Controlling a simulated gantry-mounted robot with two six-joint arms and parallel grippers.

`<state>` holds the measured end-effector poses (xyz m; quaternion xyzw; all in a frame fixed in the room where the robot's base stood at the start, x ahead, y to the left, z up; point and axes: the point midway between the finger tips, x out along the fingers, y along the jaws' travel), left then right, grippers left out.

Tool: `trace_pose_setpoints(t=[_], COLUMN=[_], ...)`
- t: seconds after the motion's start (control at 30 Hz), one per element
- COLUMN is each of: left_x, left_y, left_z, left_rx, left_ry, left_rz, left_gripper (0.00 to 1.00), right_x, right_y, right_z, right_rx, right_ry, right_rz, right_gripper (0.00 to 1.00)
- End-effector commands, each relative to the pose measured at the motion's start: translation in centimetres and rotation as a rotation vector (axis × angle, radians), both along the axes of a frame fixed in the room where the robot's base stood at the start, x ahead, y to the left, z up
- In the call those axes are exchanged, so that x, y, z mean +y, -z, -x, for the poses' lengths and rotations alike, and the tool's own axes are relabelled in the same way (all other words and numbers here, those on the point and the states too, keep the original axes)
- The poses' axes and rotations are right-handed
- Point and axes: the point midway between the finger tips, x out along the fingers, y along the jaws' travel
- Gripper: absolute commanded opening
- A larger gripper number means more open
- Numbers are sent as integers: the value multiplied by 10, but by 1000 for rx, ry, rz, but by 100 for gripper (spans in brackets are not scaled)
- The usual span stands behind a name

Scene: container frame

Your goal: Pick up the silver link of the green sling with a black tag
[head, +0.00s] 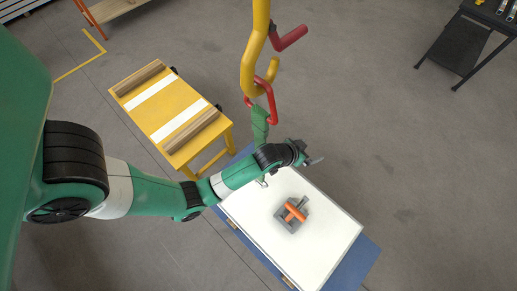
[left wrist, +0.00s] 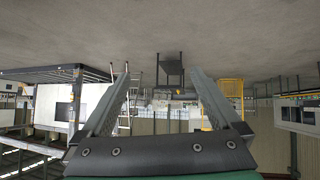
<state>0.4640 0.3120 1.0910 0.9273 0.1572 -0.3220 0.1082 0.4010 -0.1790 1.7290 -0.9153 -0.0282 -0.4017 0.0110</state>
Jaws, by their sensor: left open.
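A green sling (head: 260,124) hangs from a red link (head: 266,96) below a yellow hook (head: 255,50). My left arm crosses in front of the sling's lower part. A small pale metallic piece (head: 262,182) shows just below the arm; I cannot tell whether it is the silver link. I cannot make out a black tag. My left gripper (head: 314,160) is to the right of the sling, above the white board, apart from both. In the left wrist view the left gripper (left wrist: 160,72) is open and empty, with no sling in view. My right gripper is not in view.
A white board (head: 335,228) on a blue base (head: 370,262) carries an orange and grey part (head: 293,214). A yellow table (head: 155,98) with wooden strips stands left of the hook. A dark table (head: 490,18) is at far right. Grey floor is clear between.

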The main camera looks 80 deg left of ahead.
Motion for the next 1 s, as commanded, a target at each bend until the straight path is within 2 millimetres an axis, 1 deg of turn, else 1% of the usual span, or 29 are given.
trace_pose_setpoints(t=[0.03, 0.07, 0.1, 0.17, 0.2, 0.3, 0.4, 0.5, 0.57, 0.67, 0.9, 1.0], left_x=[4, 5, 6, 6, 5, 0, -3, -4, -4, -3, 6, 9], left_y=[-6, 2, 12, 24, 30, 42, 51, 57, 60, 68, 111, 120], left_z=[29, 46, 69, 104, 126, 172, 197, 203, 202, 199, 185, 181], left_rx=[86, 133, 193, 278, 328, 426, 476, 489, 488, 487, 484, 484], left_ry=[-25, -39, -57, -82, -96, -126, -141, -144, -145, -143, -144, -144], left_rz=[19, 30, 46, 67, 82, 110, 127, 131, 130, 130, 129, 129], left_gripper=[98, 98, 98, 98, 98, 98, 98, 98, 98, 98, 98, 98], right_x=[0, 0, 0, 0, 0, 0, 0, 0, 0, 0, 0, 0], right_y=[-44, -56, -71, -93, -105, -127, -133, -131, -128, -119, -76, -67], right_z=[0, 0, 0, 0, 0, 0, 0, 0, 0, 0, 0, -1], right_rx=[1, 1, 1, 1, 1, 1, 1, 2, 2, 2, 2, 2], right_ry=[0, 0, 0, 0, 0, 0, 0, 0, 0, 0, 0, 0], right_rz=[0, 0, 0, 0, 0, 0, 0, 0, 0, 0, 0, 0], right_gripper=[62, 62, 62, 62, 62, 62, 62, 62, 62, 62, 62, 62])
